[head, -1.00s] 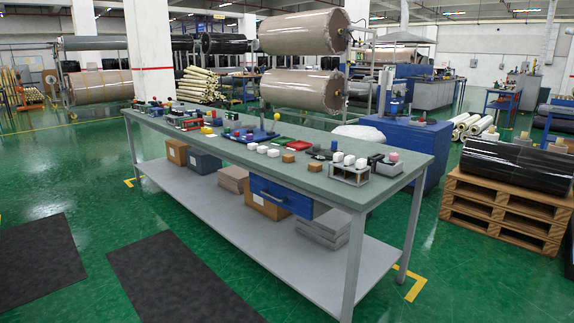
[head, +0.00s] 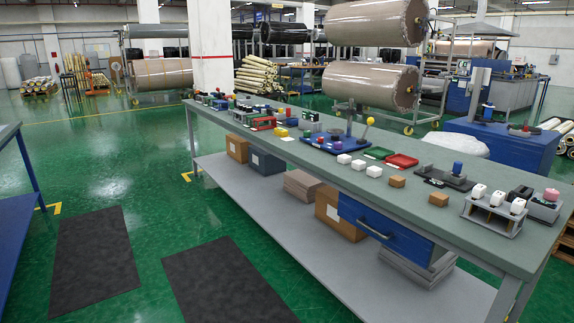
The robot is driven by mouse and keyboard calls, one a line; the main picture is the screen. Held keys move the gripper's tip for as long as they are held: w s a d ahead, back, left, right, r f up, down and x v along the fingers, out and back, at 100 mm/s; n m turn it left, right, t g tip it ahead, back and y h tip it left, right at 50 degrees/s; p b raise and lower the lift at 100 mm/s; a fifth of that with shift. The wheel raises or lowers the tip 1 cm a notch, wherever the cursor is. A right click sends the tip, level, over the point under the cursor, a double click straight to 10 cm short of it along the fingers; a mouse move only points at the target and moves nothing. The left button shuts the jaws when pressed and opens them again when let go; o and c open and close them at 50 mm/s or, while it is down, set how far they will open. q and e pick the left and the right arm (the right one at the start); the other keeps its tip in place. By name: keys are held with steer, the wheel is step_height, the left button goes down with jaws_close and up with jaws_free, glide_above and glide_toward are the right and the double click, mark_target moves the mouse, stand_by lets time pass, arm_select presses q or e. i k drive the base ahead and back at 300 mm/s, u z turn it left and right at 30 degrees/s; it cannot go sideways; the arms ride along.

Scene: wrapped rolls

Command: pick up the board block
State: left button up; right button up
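A long workbench with a grey-green top (head: 330,168) runs from the back left to the front right, with many small parts on it. I cannot tell for certain which is the board block. Neither of my grippers is in view.
Green (head: 379,153) and red (head: 401,161) trays, a black fixture with a blue cylinder (head: 457,169) and a grey rack (head: 492,218) stand on the bench. Boxes fill parts of its lower shelf. Dark mats (head: 225,280) lie on open floor. A blue table (head: 14,200) is at left.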

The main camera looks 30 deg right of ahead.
mark_target(396, 181)
steer(key=z, duration=0.1)
steer(key=i, duration=1.65)
steer(key=z, duration=0.8)
